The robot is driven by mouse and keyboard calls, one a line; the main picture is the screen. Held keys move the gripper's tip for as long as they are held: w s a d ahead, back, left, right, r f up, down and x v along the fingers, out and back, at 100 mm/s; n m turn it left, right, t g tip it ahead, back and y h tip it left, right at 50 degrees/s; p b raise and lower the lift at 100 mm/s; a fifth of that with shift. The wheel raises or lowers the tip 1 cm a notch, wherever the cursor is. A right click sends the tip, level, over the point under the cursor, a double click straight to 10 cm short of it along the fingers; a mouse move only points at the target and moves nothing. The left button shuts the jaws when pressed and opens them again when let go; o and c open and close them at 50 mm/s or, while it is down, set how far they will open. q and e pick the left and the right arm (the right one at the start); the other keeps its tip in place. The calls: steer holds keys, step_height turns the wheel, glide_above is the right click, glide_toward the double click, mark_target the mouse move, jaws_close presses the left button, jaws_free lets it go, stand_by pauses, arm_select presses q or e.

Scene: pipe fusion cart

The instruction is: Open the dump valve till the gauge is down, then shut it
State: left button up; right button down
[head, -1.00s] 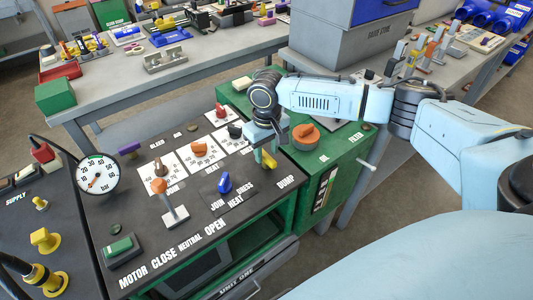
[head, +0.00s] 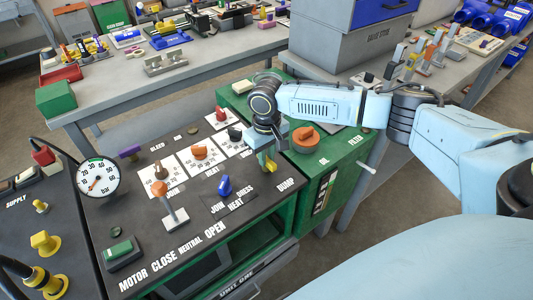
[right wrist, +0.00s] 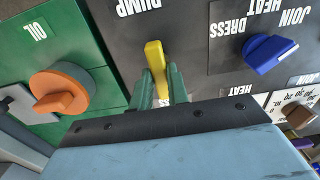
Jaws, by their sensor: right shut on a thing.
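The dump valve is a yellow lever (right wrist: 154,62) beside the DUMP lettering on the cart's dark panel. It also shows in the head view (head: 271,166), partly covered by my gripper. My right gripper (right wrist: 160,90) is shut on it, with green fingertips either side of the lever's near end. In the head view my right gripper (head: 265,158) reaches down to the panel's right edge. The round white gauge (head: 98,177) stands at the panel's left; its orange needle points to the lower left, and the exact reading is too small to tell. My left gripper is out of view.
A blue JOIN/DRESS/HEAT knob (head: 224,185) sits close to the lever. An orange OIL knob (head: 305,138) is on the green box to the right. A grey bench (head: 185,72) stands behind.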

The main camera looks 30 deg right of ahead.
steer(key=n+p, duration=0.1)
steer(key=p, duration=0.2)
steer(key=shift+r, duration=0.25)
steer(key=n+p, duration=0.2)
steer(key=p, duration=0.1)
steer(key=shift+n+p, duration=0.3)
steer(key=shift+p, duration=0.05)
steer(key=shift+n+p, duration=0.35)
steer(key=shift+n, duration=0.05)
steer(key=n+p, duration=0.1)
steer(key=n, duration=0.1)
steer(key=shift+f+n, duration=0.15)
steer(key=shift+n, duration=0.25)
steer(key=n+p, duration=0.1)
steer(key=n, duration=0.2)
steer(key=shift+n+p, duration=0.3)
steer(key=shift+p, duration=0.05)
steer(key=n, duration=0.3)
arm_select(q)
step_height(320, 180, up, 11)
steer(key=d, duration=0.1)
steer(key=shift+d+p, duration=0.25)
steer(key=shift+p, duration=0.1)
arm_select(e)
steer(key=shift+a+f+n, duration=0.1)
steer(key=shift+n, duration=1.7)
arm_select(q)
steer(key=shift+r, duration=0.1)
arm_select(e)
steer(key=shift+n, duration=0.3)
